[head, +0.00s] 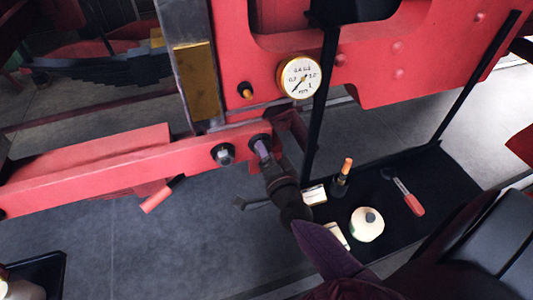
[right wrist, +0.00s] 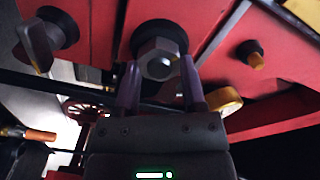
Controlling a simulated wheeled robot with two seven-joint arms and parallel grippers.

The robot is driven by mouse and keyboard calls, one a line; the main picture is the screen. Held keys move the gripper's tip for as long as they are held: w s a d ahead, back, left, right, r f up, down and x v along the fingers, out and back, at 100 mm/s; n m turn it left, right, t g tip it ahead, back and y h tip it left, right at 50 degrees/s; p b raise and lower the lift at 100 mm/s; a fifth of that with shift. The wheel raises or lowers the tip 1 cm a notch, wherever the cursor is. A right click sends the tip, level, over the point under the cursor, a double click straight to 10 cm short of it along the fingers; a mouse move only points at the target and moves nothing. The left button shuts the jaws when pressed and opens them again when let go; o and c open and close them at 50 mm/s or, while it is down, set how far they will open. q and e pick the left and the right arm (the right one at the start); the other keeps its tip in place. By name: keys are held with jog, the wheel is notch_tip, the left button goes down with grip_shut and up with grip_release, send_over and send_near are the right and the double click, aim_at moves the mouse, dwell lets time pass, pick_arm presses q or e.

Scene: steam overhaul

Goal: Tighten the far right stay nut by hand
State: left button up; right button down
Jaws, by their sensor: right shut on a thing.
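A red stay bar (head: 100,177) runs across the left of the head view and carries two nuts on dark round washers. The left one, a grey hex nut (head: 222,154), stands free. My right gripper (head: 262,148) is at the far right stay nut, which it mostly hides in the head view. In the right wrist view, the grey hex nut (right wrist: 158,62) sits against its black washer, between the purple fingers of my right gripper (right wrist: 160,84). The gripper is shut on it. My left gripper is not in view.
A pressure gauge (head: 299,77) and an orange-tipped fitting (head: 246,91) sit close above the nut. A black post stands beside the gripper.

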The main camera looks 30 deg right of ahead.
jog(key=shift+f+m+b, duration=0.15)
jog(key=shift+m+b, duration=0.3)
jog(key=shift+m, duration=1.65)
jog(key=shift+c, duration=0.8)
grip_release()
jog(key=v, duration=1)
jog(key=shift+b, duration=0.45)
jog(key=shift+d, duration=0.1)
